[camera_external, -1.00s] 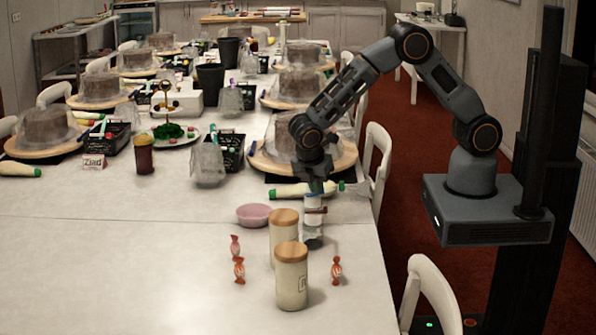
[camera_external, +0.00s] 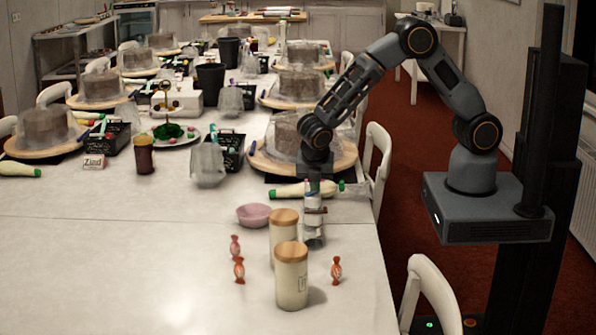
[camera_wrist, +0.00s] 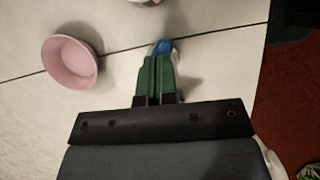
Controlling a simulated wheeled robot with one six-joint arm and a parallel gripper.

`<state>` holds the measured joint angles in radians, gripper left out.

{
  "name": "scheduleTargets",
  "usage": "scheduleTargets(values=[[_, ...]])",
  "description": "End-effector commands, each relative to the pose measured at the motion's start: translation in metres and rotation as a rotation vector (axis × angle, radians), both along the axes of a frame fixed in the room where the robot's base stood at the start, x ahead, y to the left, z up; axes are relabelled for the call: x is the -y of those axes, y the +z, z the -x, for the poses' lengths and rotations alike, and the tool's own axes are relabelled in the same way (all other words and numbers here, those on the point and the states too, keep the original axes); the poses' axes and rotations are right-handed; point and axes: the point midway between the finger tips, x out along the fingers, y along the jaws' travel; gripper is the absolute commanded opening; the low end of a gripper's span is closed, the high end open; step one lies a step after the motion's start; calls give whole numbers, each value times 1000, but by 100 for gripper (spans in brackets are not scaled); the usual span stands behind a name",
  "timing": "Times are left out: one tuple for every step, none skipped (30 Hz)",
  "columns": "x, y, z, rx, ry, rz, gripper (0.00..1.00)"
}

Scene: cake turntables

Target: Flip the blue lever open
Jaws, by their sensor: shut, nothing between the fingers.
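A small jar-like object (camera_external: 314,219) with a clear lower part, a white middle and a reddish band stands upright on the white table. My gripper (camera_external: 312,190) points down right at its top, and I cannot tell from this view whether they touch. In the wrist view my gripper (camera_wrist: 158,60) has its green fingers shut together with nothing between them. A small blue part (camera_wrist: 163,46), likely the lever, shows just beyond the fingertips. The fingers partly hide it, so I cannot tell its position or whether there is contact.
A pink bowl (camera_external: 254,215) stands left of the jar, and it also shows in the wrist view (camera_wrist: 72,62). Two wooden-lidded canisters (camera_external: 291,278) and wrapped candies (camera_external: 336,270) stand in front. A cream-coloured bottle (camera_external: 290,191) lies behind. The table's left front is clear.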

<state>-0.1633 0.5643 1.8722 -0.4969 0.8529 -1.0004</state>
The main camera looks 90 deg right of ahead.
Motion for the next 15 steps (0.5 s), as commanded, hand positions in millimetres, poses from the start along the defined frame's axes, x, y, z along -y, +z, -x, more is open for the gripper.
scheduleTargets(values=[[1,0,0,0,19,0,0],[1,0,0,0,31,0,0],[1,0,0,0,45,0,0],[2,1,-1,0,57,0,0],[2,1,-1,-1,70,0,0],[2,1,-1,1,85,-1,0],[2,1,-1,1,97,0,0],[3,1,-1,1,110,0,0],[3,1,-2,0,126,0,0],[3,1,-2,-1,137,0,0],[3,1,-2,0,149,0,0],[4,1,-2,0,167,-1,0],[4,1,-2,0,179,0,0],[4,1,-3,0,190,0,0],[5,1,-3,0,207,0,0]])
